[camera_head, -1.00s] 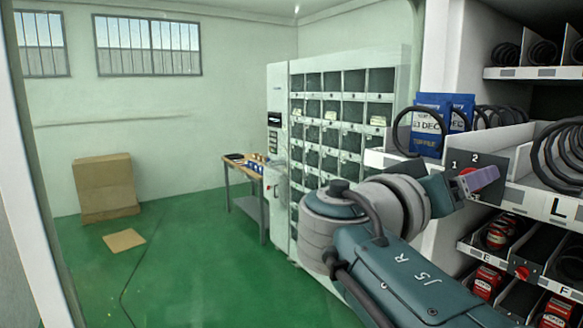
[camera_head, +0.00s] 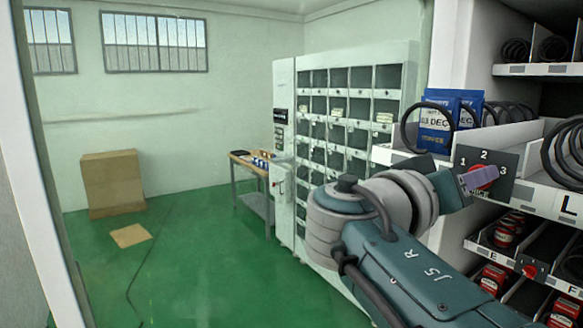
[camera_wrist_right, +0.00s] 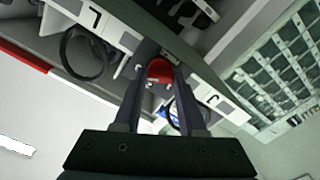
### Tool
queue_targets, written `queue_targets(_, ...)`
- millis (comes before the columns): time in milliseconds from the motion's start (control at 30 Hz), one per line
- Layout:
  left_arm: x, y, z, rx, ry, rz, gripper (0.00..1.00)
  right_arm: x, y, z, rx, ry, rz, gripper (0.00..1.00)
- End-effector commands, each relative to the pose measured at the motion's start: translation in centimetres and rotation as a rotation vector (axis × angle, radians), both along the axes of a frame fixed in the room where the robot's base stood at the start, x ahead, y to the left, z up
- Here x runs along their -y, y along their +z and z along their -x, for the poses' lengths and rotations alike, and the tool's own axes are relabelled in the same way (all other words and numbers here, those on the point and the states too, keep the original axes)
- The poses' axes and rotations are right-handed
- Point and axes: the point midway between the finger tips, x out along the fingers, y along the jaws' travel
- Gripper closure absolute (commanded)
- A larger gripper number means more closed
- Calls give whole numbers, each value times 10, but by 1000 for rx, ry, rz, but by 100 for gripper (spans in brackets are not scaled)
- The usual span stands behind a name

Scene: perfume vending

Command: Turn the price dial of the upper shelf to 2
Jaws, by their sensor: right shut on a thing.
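The upper shelf's price dial is a red knob (camera_head: 484,182) on a dark plate (camera_head: 499,160) with the white numbers 1, 2 and 3. My right gripper (camera_head: 480,178) reaches in from the left and covers much of the knob. In the right wrist view the red knob (camera_wrist_right: 159,70) sits between the two fingers of my right gripper (camera_wrist_right: 160,76), which is shut on it. Which number the knob points to is hidden behind the fingers. My left gripper is not in view.
Blue packets (camera_head: 436,122) and black coils stand on the upper shelf above the dial. A lower shelf with red cans has its own red dial (camera_head: 530,270). A locker cabinet (camera_head: 283,165), a table (camera_head: 250,166) and a cardboard box (camera_head: 113,183) stand behind on open green floor.

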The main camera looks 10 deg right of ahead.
Motion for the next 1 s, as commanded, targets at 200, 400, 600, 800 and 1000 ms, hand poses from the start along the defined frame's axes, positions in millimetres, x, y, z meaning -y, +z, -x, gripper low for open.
queue_targets(200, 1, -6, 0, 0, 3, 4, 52, 0, -2, 0, -51, 1, 22, 100)
queue_targets(400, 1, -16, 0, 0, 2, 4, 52, 0, -3, -1, -170, 2, 73, 100)
queue_targets(600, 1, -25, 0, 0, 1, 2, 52, 0, -3, -1, -337, 0, 142, 100)
queue_targets(800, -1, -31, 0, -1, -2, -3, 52, 0, -2, -1, -513, 1, 216, 100)
queue_targets(1000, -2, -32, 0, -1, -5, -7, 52, 0, -2, -1, -679, 1, 282, 100)
